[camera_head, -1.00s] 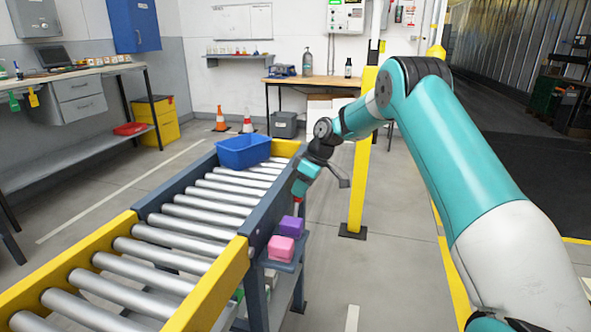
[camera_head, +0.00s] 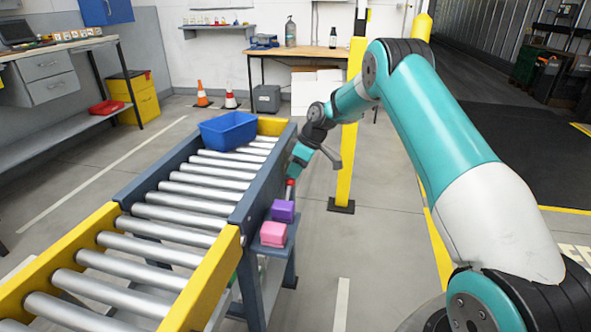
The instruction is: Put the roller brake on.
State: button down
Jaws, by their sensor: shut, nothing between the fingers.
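The roller conveyor (camera_head: 186,212) runs from the near left towards the back, with dark side rails and yellow end sections. My gripper (camera_head: 291,178) points down beside the conveyor's right rail, beyond the purple block. Its fingers are shut and empty, though small in this view. A small red part (camera_head: 290,183) shows at the fingertips; I cannot tell whether it is the brake's handle or whether the fingers touch it. No other part is clearly recognisable as the roller brake.
A blue bin (camera_head: 228,129) sits on the far rollers. A purple block (camera_head: 283,211) and a pink block (camera_head: 273,234) rest on a side shelf of the conveyor. A yellow post (camera_head: 345,165) stands right of my gripper.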

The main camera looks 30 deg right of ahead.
jog(key=shift+a, duration=0.1)
jog(key=w+d+p+v, duration=0.2)
jog(key=p+v, duration=0.2)
jog(key=v, duration=0.9)
jog(key=shift+w+f+p, duration=0.3)
jog(key=shift+w, duration=0.1)
jog(key=shift+a, duration=0.1)
notch_tip(320, 180, up, 8)
send_over(287, 192)
jog(key=s+a+r+g, duration=0.1)
jog(key=s+a+r, duration=0.5)
jog(key=s+a, duration=0.6)
jog(key=s+a+m, duration=0.1)
jog(key=s+a, duration=0.2)
jog(key=s, duration=0.9)
jog(key=s+a+m, duration=0.1)
jog(key=s+a, duration=0.2)
jog(key=s, duration=1)
notch_tip(287, 192, up, 11)
jog(key=p, duration=1.2)
jog(key=shift+s+g, duration=0.35)
jog(key=shift+g, duration=0.05)
